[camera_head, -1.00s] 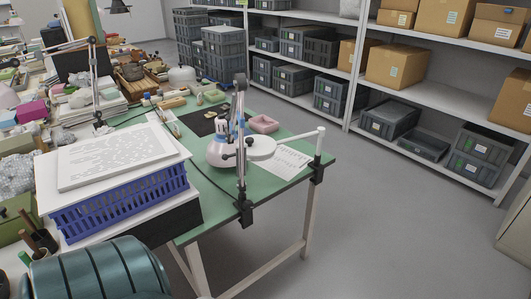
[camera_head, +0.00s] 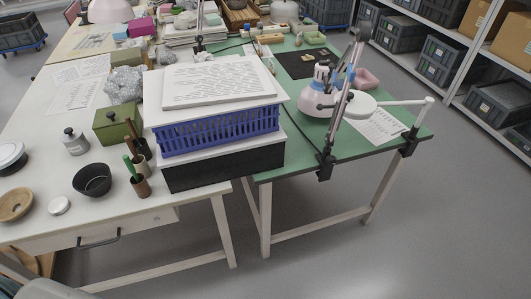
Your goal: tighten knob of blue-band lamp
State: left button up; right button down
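The blue-band lamp (camera_head: 319,97) is clamped to the front edge of the green table (camera_head: 284,171) at the right of the head view. A black clamp (camera_head: 325,167) grips the table edge below the arm. I cannot make out the knob clearly at this distance. Neither gripper shows in the head view.
A blue crate (camera_head: 218,133) with a white slab (camera_head: 218,81) on it stands left of the lamp. A magnifier arm (camera_head: 408,102) sticks out at the right corner, with its own clamp (camera_head: 409,142). Bowls and pots stand on the white table (camera_head: 35,217). The floor in front is clear.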

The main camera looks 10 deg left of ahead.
aim_at(330, 160)
jog(key=i+l+u, duration=0.15)
jog(key=l+u, duration=0.15)
jog(key=u, duration=0.15)
jog(key=i+l+u, duration=0.1)
jog(key=l+u, duration=0.55)
jog(key=u, duration=0.2)
jog(key=l+u, duration=0.7)
jog(key=u, duration=0.15)
